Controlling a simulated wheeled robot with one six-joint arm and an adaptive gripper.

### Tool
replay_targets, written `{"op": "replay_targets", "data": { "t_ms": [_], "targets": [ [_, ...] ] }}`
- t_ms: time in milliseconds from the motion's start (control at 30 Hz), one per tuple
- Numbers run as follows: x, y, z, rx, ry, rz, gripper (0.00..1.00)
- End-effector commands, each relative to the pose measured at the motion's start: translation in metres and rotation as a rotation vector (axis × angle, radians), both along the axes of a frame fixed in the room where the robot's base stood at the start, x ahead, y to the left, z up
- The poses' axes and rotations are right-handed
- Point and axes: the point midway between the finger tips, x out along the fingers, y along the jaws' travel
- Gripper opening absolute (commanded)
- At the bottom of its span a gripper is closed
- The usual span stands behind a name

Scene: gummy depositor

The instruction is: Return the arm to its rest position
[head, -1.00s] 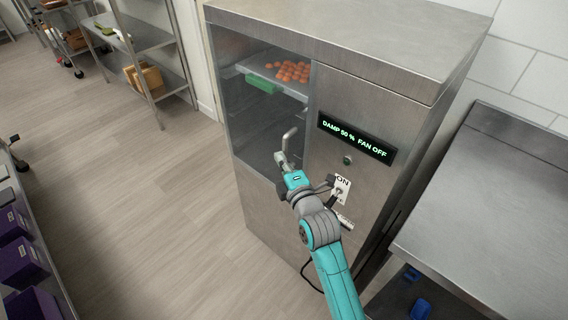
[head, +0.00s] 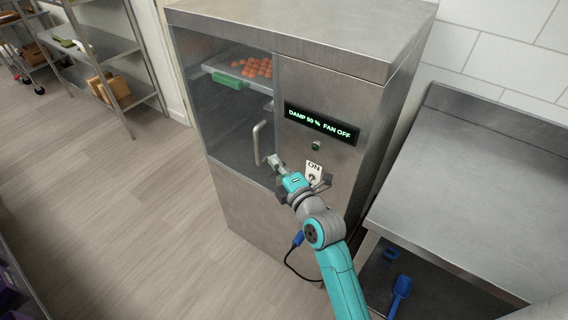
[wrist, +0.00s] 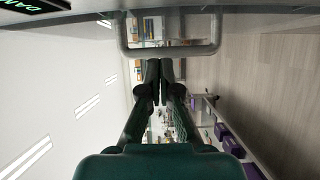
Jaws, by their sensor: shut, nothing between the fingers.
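My teal and grey arm reaches up to the front of the steel cabinet (head: 240,215). My gripper (head: 272,160) is in front of the cabinet, just right of the lower end of the door handle (head: 257,143). In the wrist view my gripper (wrist: 160,68) has its two fingers together with nothing between them. The U-shaped handle (wrist: 170,51) shows beyond the fingertips there. Whether they touch it I cannot tell. The glass door (head: 230,115) looks shut.
The cabinet's display (head: 321,123) reads "DAMP 50 % FAN OFF". An ON label (head: 313,170) sits beside my wrist. Orange gummies (head: 255,67) lie on a tray inside. A steel table (head: 470,200) stands right, a shelf (head: 105,50) far left. Floor (head: 130,230) left is clear.

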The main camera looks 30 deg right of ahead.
Motion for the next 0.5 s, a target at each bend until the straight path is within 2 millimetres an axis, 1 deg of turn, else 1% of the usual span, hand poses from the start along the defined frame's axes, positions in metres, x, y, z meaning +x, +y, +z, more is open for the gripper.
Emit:
{"op": "replay_targets", "data": {
  "t_ms": [33,200,433,500],
  "targets": [
    [-0.004,-0.007,0.0,0.001,0.001,-0.004,0.0],
    [-0.01,-0.016,0.0,0.001,0.0,0.0,0.0],
    [-0.012,-0.018,0.0,0.001,0.0,0.001,0.0],
    [-0.015,-0.017,-0.003,0.009,0.003,0.0,0.0]
  ]
}}
